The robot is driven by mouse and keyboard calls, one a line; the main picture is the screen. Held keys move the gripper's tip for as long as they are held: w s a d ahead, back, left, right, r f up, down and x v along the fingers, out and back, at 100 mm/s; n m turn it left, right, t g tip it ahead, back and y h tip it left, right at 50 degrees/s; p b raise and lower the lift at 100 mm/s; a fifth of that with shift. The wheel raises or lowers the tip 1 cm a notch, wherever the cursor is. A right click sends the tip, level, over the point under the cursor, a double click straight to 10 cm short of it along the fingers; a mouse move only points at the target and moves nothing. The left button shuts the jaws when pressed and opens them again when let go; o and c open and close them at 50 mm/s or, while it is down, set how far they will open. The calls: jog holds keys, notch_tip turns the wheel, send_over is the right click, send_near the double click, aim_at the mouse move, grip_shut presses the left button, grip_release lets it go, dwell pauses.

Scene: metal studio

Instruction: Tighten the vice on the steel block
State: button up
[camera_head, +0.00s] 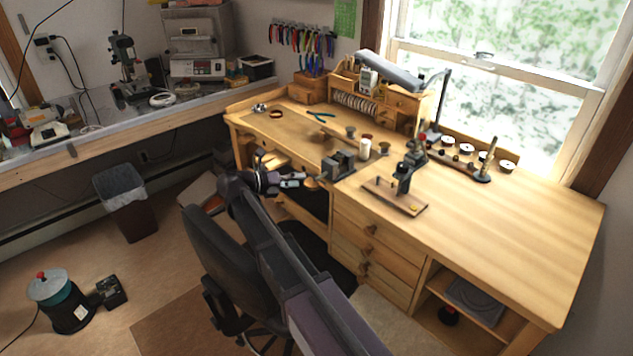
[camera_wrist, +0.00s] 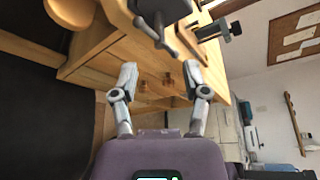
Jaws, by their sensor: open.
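The grey metal vice (camera_head: 338,165) stands at the front edge of the wooden workbench (camera_head: 520,215). In the wrist view the vice (camera_wrist: 160,8) is cut off by the top edge, and its screw with a bar handle points towards my gripper. I cannot make out a separate steel block between its jaws. My gripper (camera_head: 297,181) is just left of the vice, in front of the bench edge. In the wrist view my gripper (camera_wrist: 162,78) is open, with nothing between its fingertips; the vice handle lies beyond them.
A small dark stand on a wooden base (camera_head: 396,207) is right of the vice. Pliers (camera_head: 320,117) and small jars lie behind it. A black office chair (camera_head: 225,265) stands before the bench. The bench's right part is clear.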

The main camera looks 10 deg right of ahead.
aim_at(316, 179)
jog(key=shift+b+x, duration=0.55)
jog(key=shift+x, duration=2.75)
grip_shut()
